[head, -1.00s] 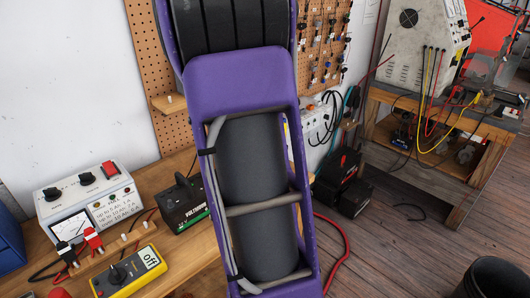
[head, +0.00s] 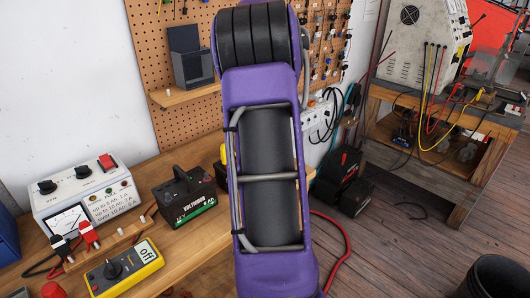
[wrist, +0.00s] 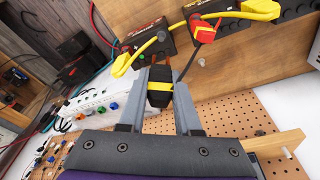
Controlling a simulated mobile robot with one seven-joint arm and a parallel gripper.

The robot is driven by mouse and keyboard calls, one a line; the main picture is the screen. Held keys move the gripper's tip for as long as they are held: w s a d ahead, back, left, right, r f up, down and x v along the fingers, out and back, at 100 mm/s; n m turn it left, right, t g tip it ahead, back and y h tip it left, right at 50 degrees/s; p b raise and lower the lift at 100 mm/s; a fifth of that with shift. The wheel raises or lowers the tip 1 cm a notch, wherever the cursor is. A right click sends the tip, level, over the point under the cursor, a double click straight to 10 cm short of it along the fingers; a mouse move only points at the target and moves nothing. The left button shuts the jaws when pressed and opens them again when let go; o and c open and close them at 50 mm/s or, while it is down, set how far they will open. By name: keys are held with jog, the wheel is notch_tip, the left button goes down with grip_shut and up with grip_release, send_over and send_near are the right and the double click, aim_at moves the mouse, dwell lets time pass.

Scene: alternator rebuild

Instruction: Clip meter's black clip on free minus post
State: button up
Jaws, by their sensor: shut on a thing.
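In the wrist view my gripper (wrist: 158,76) is shut on a black clip (wrist: 160,95) with a yellow band. I cannot tell which post is free, or whether the held clip touches anything. In the head view the yellow meter (head: 124,268) lies on the bench, its display reading "off". My arm hides the gripper and clip there.
Yellow clamps (wrist: 152,46) sit over the batteries. A white power strip (wrist: 105,103) and pegboard (wrist: 243,118) are near my gripper. In the head view, a Voltmoor battery (head: 186,200) and a white test unit (head: 88,195) stand on the bench.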

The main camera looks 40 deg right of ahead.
notch_tip(320, 180, down, 6)
jog(key=shift+r+b, duration=0.1)
jog(key=shift+b, duration=1.05)
jog(key=shift+f+b, duration=0.7)
jog(key=shift+f, duration=0.5)
jog(key=o, duration=1)
notch_tip(320, 180, up, 9)
jog(key=p, duration=0.7)
jog(key=shift+f+p, duration=0.15)
jog(key=shift+p, duration=0.15)
jog(key=shift+f, duration=0.1)
